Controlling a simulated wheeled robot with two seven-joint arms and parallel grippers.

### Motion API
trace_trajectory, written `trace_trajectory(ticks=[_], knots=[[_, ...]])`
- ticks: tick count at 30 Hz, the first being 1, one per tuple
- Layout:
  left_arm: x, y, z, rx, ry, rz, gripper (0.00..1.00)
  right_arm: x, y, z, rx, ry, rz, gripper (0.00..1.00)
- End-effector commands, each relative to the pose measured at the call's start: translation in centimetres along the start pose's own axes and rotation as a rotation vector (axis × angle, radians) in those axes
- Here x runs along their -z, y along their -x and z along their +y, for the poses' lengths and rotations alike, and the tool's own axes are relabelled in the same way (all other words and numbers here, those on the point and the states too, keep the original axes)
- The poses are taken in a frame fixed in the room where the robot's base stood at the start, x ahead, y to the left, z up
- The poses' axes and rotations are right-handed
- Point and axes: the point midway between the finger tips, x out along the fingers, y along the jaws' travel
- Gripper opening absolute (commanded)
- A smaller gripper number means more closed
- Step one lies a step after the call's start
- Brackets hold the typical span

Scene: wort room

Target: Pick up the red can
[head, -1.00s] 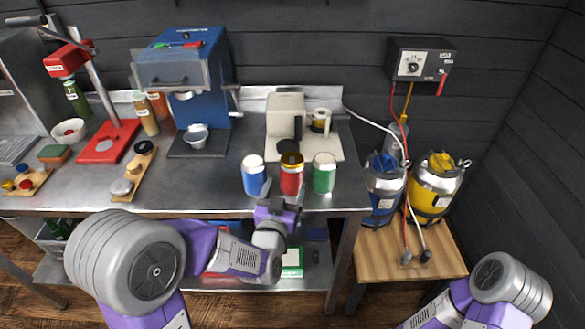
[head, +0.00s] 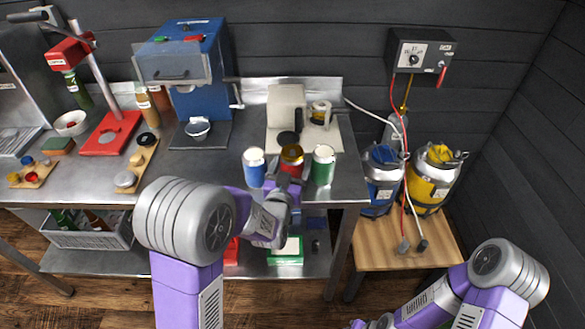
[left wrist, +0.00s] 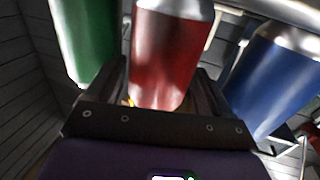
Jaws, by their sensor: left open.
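The red can (head: 291,158) stands near the front edge of the metal table, between a blue can (head: 254,167) and a green can (head: 323,165). Its top looks gold-brown. My left gripper (head: 288,183) is at the front of the red can and hides its lower part. In the left wrist view the red can (left wrist: 168,55) is between the open fingers (left wrist: 160,95), with the green can (left wrist: 85,40) on the left and the blue can (left wrist: 272,80) on the right. I cannot tell whether the fingers touch it.
A white coffee machine (head: 287,101) stands behind the cans. A blue machine (head: 202,70) and a red press (head: 112,133) stand further left. Blue and yellow kegs (head: 428,183) stand on a wooden stand at right.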

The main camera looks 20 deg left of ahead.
Motion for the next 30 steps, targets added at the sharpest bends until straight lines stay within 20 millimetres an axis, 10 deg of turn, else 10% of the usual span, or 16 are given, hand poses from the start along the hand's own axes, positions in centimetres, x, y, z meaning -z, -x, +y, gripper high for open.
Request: trace_trajectory(ticks=[3, 15, 23, 30], knots=[[0.0, 0.0, 0.0, 0.000, 0.000, 0.000, 0.80, 0.0, 0.0, 0.0, 0.000, 0.000, 0.000, 0.43], [0.1, 0.0, 0.0, 0.000, 0.000, 0.003, 0.22, 0.0, 0.0, 0.0, 0.000, 0.000, 0.000, 0.43], [0.7, 0.0, 0.0, 0.000, 0.001, 0.005, 0.22, 0.0, 0.2, -0.1, 0.000, 0.000, 0.000, 0.43], [5.2, 0.0, 0.0, 0.000, 0.004, 0.009, 0.22, -0.1, 1.8, -0.7, 0.000, 0.000, 0.000, 0.43]])
